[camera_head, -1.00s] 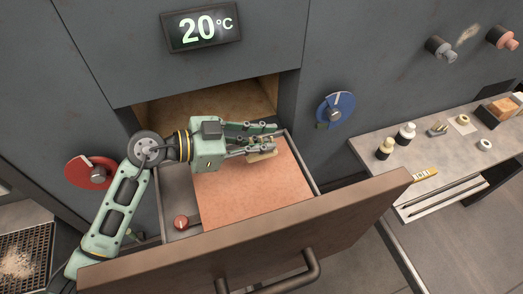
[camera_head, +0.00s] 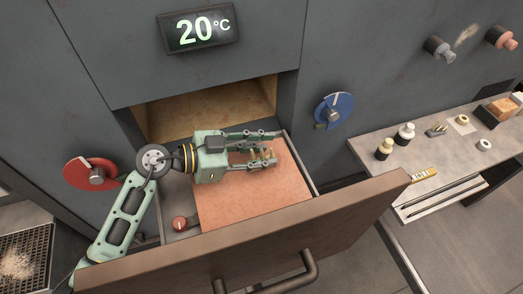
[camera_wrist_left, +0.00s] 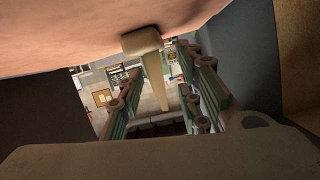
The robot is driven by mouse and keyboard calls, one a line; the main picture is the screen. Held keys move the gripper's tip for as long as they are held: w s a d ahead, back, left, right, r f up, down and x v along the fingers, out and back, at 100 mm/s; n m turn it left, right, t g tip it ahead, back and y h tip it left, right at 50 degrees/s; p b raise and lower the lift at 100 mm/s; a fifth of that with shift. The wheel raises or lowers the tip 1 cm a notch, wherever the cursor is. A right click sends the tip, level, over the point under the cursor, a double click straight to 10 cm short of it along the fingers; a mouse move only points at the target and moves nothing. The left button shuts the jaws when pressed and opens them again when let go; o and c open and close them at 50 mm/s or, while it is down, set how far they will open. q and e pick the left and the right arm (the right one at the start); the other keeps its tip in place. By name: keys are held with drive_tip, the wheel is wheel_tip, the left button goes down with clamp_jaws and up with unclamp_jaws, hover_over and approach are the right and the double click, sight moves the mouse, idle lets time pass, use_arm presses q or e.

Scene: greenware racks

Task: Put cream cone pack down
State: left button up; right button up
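The cream cone pack (camera_head: 266,154) stands on the pink slab (camera_head: 245,205) in the open drawer. It is small and partly hidden by my gripper in the head view. My left gripper (camera_head: 278,148) lies low over the slab, its two fingers apart on either side of the pack. In the left wrist view, the picture is turned over, with the slab (camera_wrist_left: 70,30) on top. There the pack's base (camera_wrist_left: 142,42) meets the slab and a slim cream part points away from it, between the open fingers (camera_wrist_left: 158,65). My right gripper is not in view.
The drawer front (camera_head: 250,240) with its handle stands before the slab. A red knob (camera_head: 181,223) sits inside at the left. A blue dial (camera_head: 335,110) and a red dial (camera_head: 90,174) flank the opening. A side bench (camera_head: 400,165) holds bottles and a brush.

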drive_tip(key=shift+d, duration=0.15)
use_arm(q)
drive_tip(key=shift+r, duration=0.15)
drive_tip(key=b+v, duration=0.2)
drive_tip(key=v, duration=0.8)
drive_tip(key=shift+a, duration=0.35)
drive_tip(key=shift+s+a+r, duration=0.25)
drive_tip(key=shift+a+r, duration=0.05)
drive_tip(key=shift+a, duration=0.25)
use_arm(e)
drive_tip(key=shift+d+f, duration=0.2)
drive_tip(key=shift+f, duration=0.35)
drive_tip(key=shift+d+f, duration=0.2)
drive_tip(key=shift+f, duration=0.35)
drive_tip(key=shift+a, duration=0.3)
